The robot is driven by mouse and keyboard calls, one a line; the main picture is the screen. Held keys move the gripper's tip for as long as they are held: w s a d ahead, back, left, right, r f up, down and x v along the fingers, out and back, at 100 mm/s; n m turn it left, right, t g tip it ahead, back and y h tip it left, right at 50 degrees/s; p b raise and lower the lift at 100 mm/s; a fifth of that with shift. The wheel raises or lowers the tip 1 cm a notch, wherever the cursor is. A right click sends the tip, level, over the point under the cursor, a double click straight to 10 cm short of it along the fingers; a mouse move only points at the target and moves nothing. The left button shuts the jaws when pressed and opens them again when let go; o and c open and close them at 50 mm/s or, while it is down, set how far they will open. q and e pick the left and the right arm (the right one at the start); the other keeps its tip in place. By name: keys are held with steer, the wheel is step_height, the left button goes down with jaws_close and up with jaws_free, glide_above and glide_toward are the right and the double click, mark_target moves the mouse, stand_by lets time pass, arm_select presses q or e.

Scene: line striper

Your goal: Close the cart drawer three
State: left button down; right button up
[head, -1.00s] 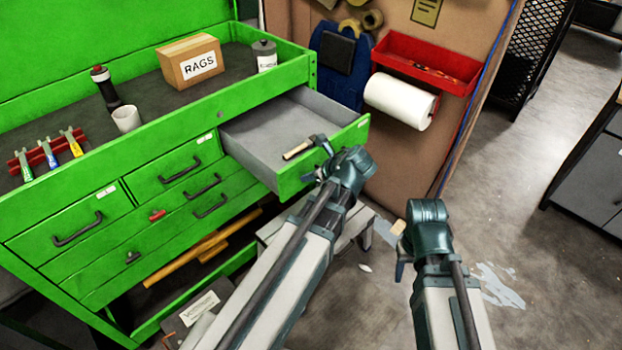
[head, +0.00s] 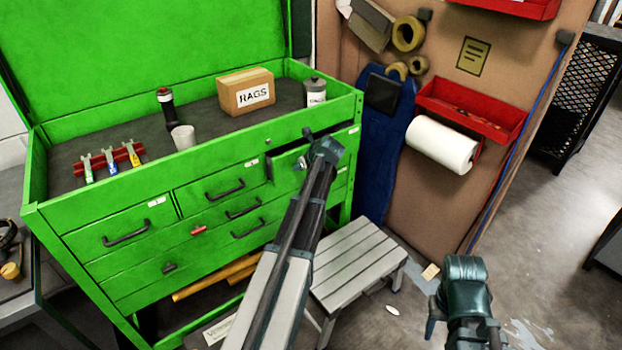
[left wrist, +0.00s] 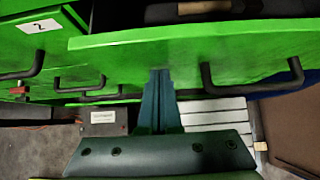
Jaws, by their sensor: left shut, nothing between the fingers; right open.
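The green cart (head: 130,190) has a top-right drawer, drawer three (head: 284,170), standing out a little, with a dark gap behind its front. My left gripper (head: 306,149) is shut and empty at this drawer's front. In the left wrist view, its closed fingers (left wrist: 160,95) meet the lower part of the green drawer front (left wrist: 240,50), left of the black handle (left wrist: 250,82); I cannot tell if they touch. My right gripper (head: 432,312) is open and empty, low over the floor; its fingers are mostly hidden.
The neighbouring drawer (head: 215,190) and the lower drawers look shut. A grey slatted stool (head: 350,262) stands below. A pegboard with a paper roll (head: 441,145) is to the right.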

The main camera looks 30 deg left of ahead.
arm_select(q)
steer(key=a, duration=0.1)
steer(key=w+a, duration=0.1)
steer(key=a, duration=0.1)
steer(key=w+a, duration=0.1)
steer(key=shift+a, duration=0.4)
steer(key=shift+w+a+r, duration=0.1)
steer(key=shift+s+d, duration=0.2)
steer(key=shift+d, duration=0.2)
steer(key=s+d, duration=0.1)
steer(key=d, duration=0.2)
steer(key=p, duration=0.7)
glide_toward(294, 158)
steer(key=shift+s+d+f, duration=0.2)
steer(key=shift+d+f, duration=0.25)
steer(key=shift+f, duration=0.05)
steer(key=shift+s+d+f, duration=0.2)
steer(key=shift+d+f, duration=0.25)
